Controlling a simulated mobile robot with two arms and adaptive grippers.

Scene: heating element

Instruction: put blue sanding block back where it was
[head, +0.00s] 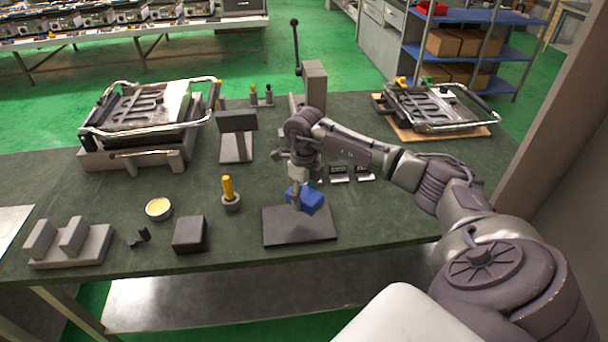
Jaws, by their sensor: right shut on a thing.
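The blue sanding block (309,200) is over the dark flat square plate (300,232) near the front middle of the green table. It looks slightly tilted. My right gripper (296,196) comes down from above and is shut on the block. Whether the block touches the plate or hangs just above it, I cannot tell. The gripper fingers hide part of the block. My left gripper is not in view.
A dark grey block (190,234), a yellow-handled tool (229,192) and a round tin (159,209) stand left of the plate. A grey slotted holder (70,243) is far left. Heating element fixtures (150,115) (436,108) stand behind. Small metal parts (339,174) lie behind the plate.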

